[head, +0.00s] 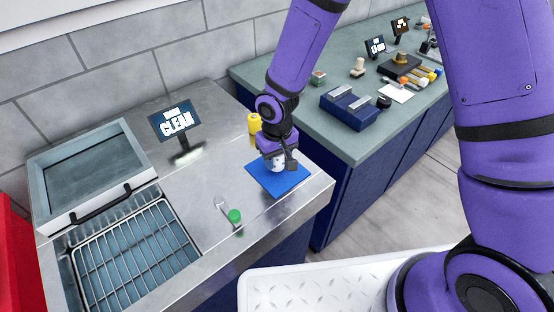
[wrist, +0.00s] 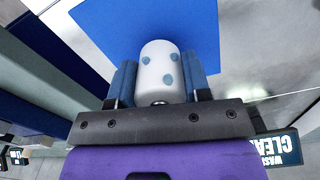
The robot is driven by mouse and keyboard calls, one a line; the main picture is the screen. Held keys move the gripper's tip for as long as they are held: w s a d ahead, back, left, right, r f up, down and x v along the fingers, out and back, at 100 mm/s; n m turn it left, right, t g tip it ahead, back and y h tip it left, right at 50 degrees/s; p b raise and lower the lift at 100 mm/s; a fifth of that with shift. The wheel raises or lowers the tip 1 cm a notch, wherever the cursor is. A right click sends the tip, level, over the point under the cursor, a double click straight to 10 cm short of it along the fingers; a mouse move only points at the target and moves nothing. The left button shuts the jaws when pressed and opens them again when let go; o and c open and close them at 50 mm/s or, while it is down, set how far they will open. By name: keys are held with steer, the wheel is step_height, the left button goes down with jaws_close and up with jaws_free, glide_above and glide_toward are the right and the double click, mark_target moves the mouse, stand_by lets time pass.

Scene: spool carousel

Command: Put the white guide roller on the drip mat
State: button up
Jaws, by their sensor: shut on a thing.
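The white guide roller (wrist: 158,68), with blue-grey spots, is between the two fingers of my gripper (wrist: 160,82) in the wrist view. My gripper is shut on it. In the head view my gripper (head: 279,160) is over the blue drip mat (head: 290,187), and the roller (head: 274,165) shows partly below the fingers. The mat lies flat on the steel counter and also fills the upper middle of the wrist view (wrist: 100,25). I cannot tell whether the roller touches the mat.
A yellow bottle (head: 254,123) stands behind my gripper. A green-capped item (head: 235,216) and a wrench-like tool (head: 222,205) lie left of the mat. A sink with a wire rack (head: 135,255) and a "CLEAN" sign (head: 175,121) are further left. A green-topped bench (head: 340,135) stands right.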

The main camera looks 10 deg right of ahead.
steer(key=shift+f, duration=0.5)
steer(key=shift+f, duration=0.1)
steer(key=o, duration=1.1)
